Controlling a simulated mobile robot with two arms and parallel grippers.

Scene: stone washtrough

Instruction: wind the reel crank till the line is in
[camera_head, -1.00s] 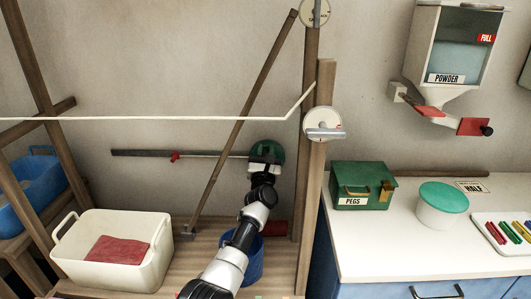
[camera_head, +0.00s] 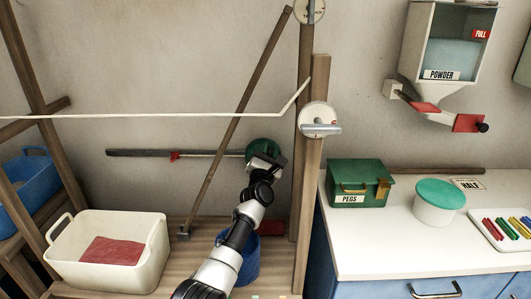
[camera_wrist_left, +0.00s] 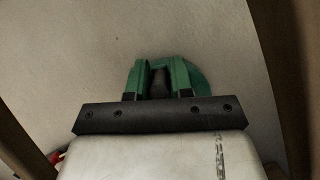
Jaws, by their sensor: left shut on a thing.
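The reel shows as a green disc (camera_head: 262,146) against the wall, left of the wooden post, partly hidden by my left gripper (camera_head: 268,160). In the left wrist view my left gripper (camera_wrist_left: 160,80) has its green fingers shut on a dark knob (camera_wrist_left: 158,85), which I take as the crank's handle. The green disc (camera_wrist_left: 197,74) shows behind the fingers. The crank arm itself is hidden. A white line (camera_head: 140,117) runs across from the left edge, then slopes up to the post (camera_head: 312,190). My right gripper is not in view.
A round white dial with a grey bar (camera_head: 319,119) is on the post. A rail with a red marker (camera_head: 175,155) runs left of the reel. A cream tub (camera_head: 148,262) and a blue bucket (camera_head: 250,265) stand below. A counter with a green pegs box (camera_head: 347,180) is at right.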

